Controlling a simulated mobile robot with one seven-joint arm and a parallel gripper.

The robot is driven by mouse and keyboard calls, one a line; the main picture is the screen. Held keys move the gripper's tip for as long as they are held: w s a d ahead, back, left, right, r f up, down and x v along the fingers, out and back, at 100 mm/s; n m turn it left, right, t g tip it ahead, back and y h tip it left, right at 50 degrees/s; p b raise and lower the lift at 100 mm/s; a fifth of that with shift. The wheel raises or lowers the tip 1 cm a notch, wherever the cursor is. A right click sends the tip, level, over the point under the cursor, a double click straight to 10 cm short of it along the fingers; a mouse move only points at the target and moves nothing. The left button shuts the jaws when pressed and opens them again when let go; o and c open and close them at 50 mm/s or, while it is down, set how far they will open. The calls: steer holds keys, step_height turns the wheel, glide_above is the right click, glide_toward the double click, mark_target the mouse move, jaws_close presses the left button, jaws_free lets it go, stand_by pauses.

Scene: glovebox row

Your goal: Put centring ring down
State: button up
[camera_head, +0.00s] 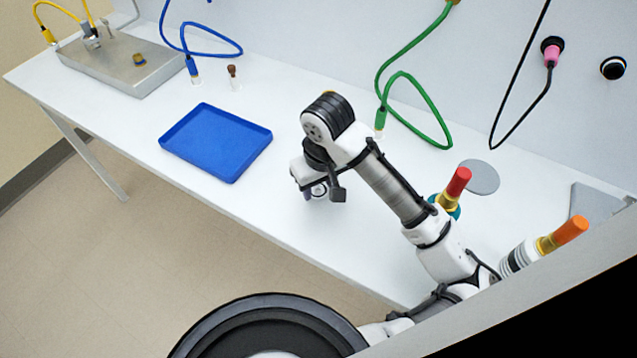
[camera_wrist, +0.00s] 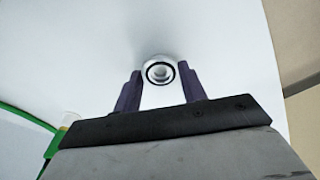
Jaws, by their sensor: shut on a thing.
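My gripper (camera_head: 318,192) hangs over the white bench near its front edge, to the right of the blue tray. In the wrist view my gripper (camera_wrist: 160,84) has its two dark purple fingers on either side of the centring ring (camera_wrist: 159,70), shut on it. The ring is small and silvery with a dark inner band, and the white bench top shows behind it. In the head view the ring is mostly hidden by my gripper. I cannot tell whether the ring touches the bench.
A blue tray (camera_head: 216,143) lies on the bench (camera_head: 290,215) to the left. A green cable (camera_head: 413,76) stands behind my arm. A red-topped piece (camera_head: 459,181) and an orange-topped piece (camera_head: 569,230) stand at the right. A metal box (camera_head: 120,62) is at the far left.

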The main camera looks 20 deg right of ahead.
steer(key=shift+f+b, duration=0.6)
steer(key=shift+f, duration=0.05)
steer(key=o, duration=1.1)
steer(key=shift+r, duration=0.15)
steer(key=r+p, duration=0.2)
steer(key=r, duration=0.2)
steer(key=s+r+p, duration=0.1)
steer(key=r, duration=0.3)
steer(key=r+p, duration=0.2)
steer(key=r, duration=0.3)
steer(key=shift+s+d+p, duration=0.1)
steer(key=shift+s+p, duration=0.1)
steer(key=shift+p, duration=0.1)
